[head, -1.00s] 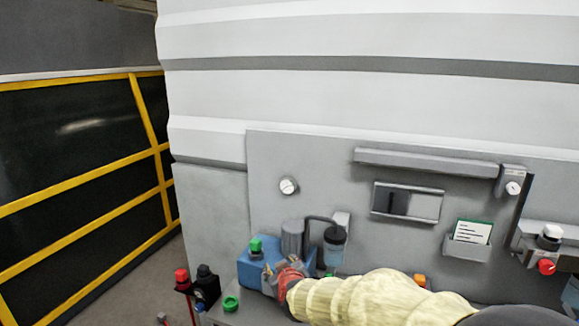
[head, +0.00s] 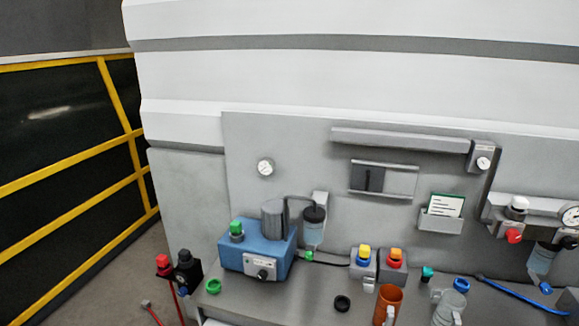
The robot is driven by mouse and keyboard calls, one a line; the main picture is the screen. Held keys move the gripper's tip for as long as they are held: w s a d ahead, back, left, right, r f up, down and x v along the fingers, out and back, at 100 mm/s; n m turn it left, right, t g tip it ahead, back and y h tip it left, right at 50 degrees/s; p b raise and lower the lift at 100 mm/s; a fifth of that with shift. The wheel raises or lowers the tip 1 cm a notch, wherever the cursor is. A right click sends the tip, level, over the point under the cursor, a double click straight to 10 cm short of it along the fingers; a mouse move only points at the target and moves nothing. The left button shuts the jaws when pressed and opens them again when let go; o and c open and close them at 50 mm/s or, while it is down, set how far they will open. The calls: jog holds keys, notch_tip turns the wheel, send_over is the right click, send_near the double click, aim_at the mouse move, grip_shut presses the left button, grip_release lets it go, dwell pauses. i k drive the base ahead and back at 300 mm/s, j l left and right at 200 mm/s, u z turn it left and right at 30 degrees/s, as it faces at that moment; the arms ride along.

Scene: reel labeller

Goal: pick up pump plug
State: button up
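A blue pump unit (head: 258,250) stands on the left of the grey bench, with a grey cylinder on it. A green-topped cap (head: 236,231) sits on its left top. A small green connector (head: 308,256) is at its right side, at the end of a black cable. A green ring-shaped cap (head: 213,286) lies on the bench left of the pump. I cannot tell which of these green parts is the pump plug. My gripper and arm are out of view, so whether the gripper holds anything is hidden.
Yellow and orange capped blocks (head: 362,262), a black ring (head: 342,303), an orange mug (head: 387,304) and a clear jug (head: 449,306) stand to the right. Red and black capped posts (head: 164,265) are at the left edge. A card holder (head: 441,221) is on the back panel.

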aim_at(364, 250)
jog(key=i+j+z, duration=0.1)
jog(key=i+z, duration=0.25)
jog(key=i+j+z, duration=0.15)
jog(key=i+z, duration=0.2)
jog(key=i+j+z, duration=0.35)
jog(key=k+l, duration=0.1)
